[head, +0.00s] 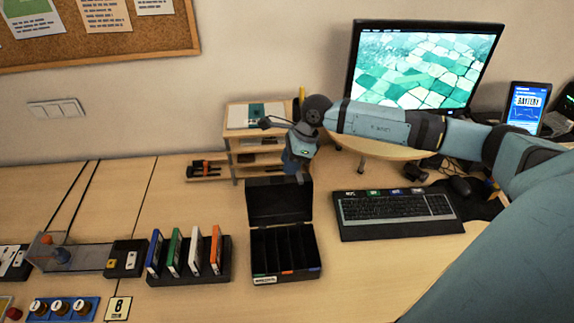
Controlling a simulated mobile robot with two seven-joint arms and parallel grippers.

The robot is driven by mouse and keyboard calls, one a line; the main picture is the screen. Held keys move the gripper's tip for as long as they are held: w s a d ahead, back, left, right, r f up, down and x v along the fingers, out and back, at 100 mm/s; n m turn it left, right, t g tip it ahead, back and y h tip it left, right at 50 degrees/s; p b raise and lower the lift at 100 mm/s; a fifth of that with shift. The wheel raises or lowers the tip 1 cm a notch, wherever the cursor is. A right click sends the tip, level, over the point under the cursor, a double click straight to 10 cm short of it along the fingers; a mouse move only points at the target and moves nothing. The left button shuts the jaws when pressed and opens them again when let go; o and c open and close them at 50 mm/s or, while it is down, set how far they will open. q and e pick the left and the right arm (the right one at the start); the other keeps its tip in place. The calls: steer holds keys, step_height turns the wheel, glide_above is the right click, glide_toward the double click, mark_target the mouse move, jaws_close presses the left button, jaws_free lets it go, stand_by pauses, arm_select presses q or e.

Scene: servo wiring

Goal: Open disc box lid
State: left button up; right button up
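The black disc box (257,267) stands on the desk near the middle of the head view. Its lid (279,203) is raised at the back edge, so the inside with its several dividers shows. My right gripper (300,176) points down at the top right corner of the lid. I cannot tell whether it touches the lid, and its fingers are too small to show whether they are open or shut. My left gripper is out of view.
A rack of several coloured cases (190,271) stands left of the box. A keyboard (397,214) lies to the right, before the monitor (425,66). A small wooden shelf (233,160) stands behind the box. The desk in front of the keyboard is clear.

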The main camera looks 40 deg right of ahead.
arm_select(q)
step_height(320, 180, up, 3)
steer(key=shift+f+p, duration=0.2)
steer(key=shift+p, duration=0.95)
arm_select(e)
steer(key=v, duration=0.8)
steer(key=shift+w, duration=0.2)
steer(key=shift+d, duration=0.15)
arm_select(q)
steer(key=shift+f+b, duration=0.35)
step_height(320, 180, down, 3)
steer(key=b, duration=0.3)
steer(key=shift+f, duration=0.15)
arm_select(e)
steer(key=v, duration=1.4)
